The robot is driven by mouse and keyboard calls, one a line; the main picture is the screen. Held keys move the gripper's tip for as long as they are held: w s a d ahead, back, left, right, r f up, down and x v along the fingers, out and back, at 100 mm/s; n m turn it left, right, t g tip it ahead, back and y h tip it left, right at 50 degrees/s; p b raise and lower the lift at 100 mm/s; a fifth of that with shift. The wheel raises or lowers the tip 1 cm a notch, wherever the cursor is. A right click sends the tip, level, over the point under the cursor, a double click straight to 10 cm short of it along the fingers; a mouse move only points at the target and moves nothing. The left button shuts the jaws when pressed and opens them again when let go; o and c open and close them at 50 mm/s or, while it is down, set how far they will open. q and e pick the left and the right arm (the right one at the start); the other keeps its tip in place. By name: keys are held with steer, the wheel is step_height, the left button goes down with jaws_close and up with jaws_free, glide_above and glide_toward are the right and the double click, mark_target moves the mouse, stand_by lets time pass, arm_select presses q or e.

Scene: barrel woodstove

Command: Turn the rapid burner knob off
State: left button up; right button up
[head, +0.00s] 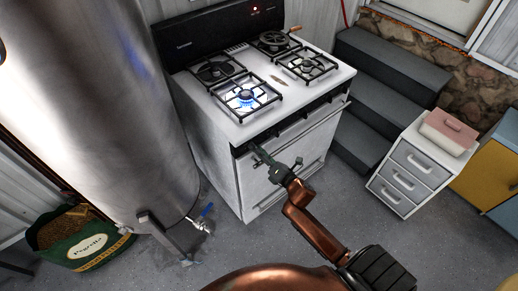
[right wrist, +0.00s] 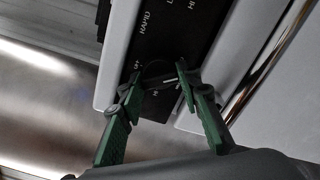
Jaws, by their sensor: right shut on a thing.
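The white stove (head: 215,145) stands in the middle of the head view. A blue flame (head: 246,97) burns at its front left burner. My right gripper (head: 262,156) is at the left end of the stove's dark front control strip. In the right wrist view its green fingers lie on both sides of a dark round knob (right wrist: 157,70) and are shut on it. The panel (right wrist: 165,35) beside it reads "RAPID" and "HI". The knob's pointer is hard to make out, and the fingers partly hide it. My left gripper is not in view.
A large metal tank (head: 120,90) stands close to the stove's left side, with a blue-handled tap (head: 206,211). Dark steps (head: 375,105) and a small white drawer unit (head: 412,165) are to the right. A green sack (head: 85,240) stands at lower left.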

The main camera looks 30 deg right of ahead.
steer(key=m+p, duration=0.4)
steer(key=m, duration=0.1)
steer(key=shift+r+m, duration=0.15)
steer(key=shift+m, duration=0.15)
steer(key=m+p, duration=0.3)
steer(key=m, duration=0.2)
steer(key=shift+m+p, duration=0.3)
steer(key=shift+p, duration=0.1)
steer(key=m+p, duration=0.3)
steer(key=m, duration=0.2)
steer(key=m+p, duration=0.3)
steer(key=m, duration=0.2)
steer(key=shift+m, duration=0.4)
steer(key=m+p, duration=0.2)
steer(key=m, duration=0.8)
steer(key=shift+m+p, duration=0.4)
steer(key=m, duration=0.5)
steer(key=shift+f, duration=0.2)
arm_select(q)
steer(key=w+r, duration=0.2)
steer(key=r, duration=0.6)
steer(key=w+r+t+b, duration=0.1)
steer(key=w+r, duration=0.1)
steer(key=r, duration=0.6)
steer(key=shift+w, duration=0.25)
arm_select(e)
steer(key=m, duration=0.5)
steer(key=shift+m, duration=0.3)
